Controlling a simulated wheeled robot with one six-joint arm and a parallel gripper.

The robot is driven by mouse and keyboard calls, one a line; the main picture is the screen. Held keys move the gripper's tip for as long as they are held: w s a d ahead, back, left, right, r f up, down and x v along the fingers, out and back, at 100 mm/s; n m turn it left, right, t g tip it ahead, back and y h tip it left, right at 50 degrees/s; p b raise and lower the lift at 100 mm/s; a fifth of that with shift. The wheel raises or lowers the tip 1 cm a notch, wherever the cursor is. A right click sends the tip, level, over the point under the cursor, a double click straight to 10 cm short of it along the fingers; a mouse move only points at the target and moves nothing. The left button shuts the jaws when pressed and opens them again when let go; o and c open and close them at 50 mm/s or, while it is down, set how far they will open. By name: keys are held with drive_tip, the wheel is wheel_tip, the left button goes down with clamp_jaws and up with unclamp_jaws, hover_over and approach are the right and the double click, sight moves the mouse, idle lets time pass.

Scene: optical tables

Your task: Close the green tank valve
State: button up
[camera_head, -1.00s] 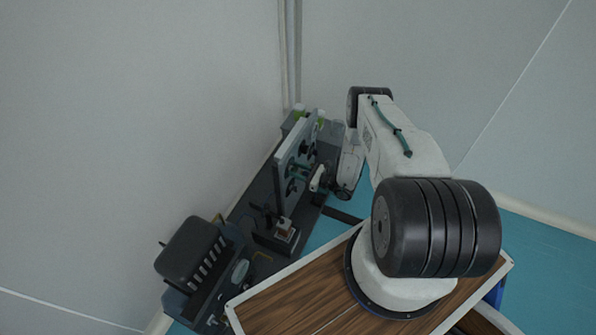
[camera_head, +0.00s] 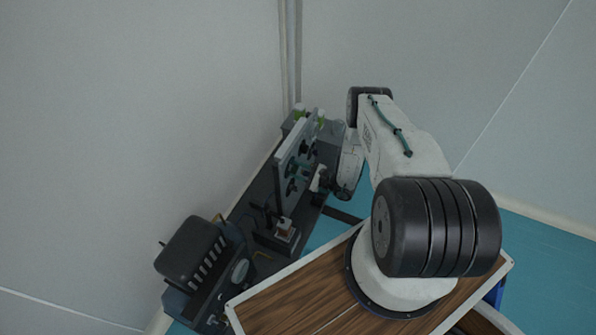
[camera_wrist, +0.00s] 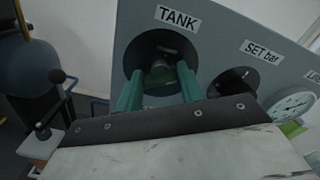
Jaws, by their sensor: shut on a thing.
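The grey panel (camera_wrist: 225,40) bears a "TANK" label (camera_wrist: 177,17). Below the label is a dark round opening or disc, with the green tank valve (camera_wrist: 160,75) at its middle. The valve looks dark green and is partly hidden between the fingers. My gripper (camera_wrist: 160,70) has its two teal fingers on either side of the valve, shut on it. In the head view, my gripper (camera_head: 317,180) reaches the panel's front face (camera_head: 285,166) from the right. The valve's handle position cannot be read.
Right of the valve are a "SET bar" knob (camera_wrist: 232,82) and a round gauge (camera_wrist: 291,104). A black finned device (camera_head: 192,255) sits at the near left of the bench.

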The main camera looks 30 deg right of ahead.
drive_tip(key=n, duration=1.1)
drive_tip(key=shift+s+a+f+n, duration=0.1)
drive_tip(key=shift+s+f+n, duration=0.1)
drive_tip(key=shift+n, duration=0.2)
idle(0.3)
drive_tip(key=o, duration=1)
drive_tip(key=shift+w, duration=0.1)
drive_tip(key=v, duration=0.8)
